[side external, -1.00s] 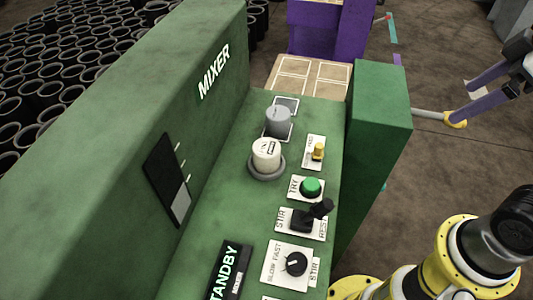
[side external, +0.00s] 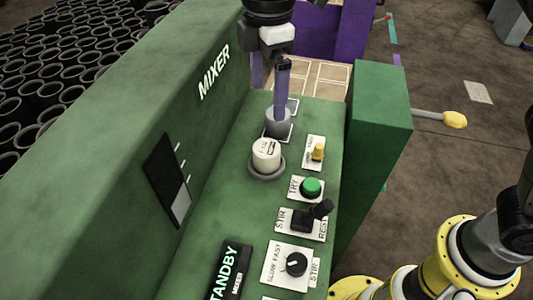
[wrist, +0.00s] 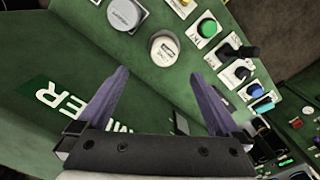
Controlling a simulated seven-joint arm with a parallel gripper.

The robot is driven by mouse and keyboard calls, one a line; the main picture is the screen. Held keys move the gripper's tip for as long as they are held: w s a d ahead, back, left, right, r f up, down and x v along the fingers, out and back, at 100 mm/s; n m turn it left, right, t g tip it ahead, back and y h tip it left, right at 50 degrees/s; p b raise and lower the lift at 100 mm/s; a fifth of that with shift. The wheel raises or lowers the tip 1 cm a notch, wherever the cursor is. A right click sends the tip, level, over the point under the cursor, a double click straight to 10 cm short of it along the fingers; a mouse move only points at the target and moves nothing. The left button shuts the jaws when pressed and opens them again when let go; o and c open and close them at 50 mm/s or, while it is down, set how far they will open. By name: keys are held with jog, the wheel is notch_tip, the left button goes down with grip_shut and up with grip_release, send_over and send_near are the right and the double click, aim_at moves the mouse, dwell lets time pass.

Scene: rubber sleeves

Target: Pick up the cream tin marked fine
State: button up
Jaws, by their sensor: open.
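The cream tin (side external: 266,154) stands upright in a round grey seat on the green mixer panel, its label facing up but too small to read surely. It also shows in the wrist view (wrist: 163,49), top centre, beyond and between my fingertips. My gripper (side external: 270,100) is open and empty, its purple fingers above the panel. In the side view one finger overlaps a grey tin (side external: 277,126) just behind the cream one; the other is partly hidden by the green wall. In the wrist view the open fingers (wrist: 158,75) are apart from both tins.
A tall green wall marked MIXER (side external: 150,100) borders the panel on the left. A yellow knob (side external: 318,151), green button (side external: 311,186), black lever (side external: 312,214) and dial (side external: 296,263) line the right side. A green block (side external: 380,130) stands to the right.

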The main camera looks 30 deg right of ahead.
aim_at(266, 147)
jog(key=f, duration=1.4)
jog(key=shift+s+a+f, duration=0.1)
jog(key=shift+s+a, duration=0.25)
jog(key=shift+a, duration=0.05)
jog(key=shift+c, duration=0.2)
jog(key=c, duration=1.4)
grip_shut()
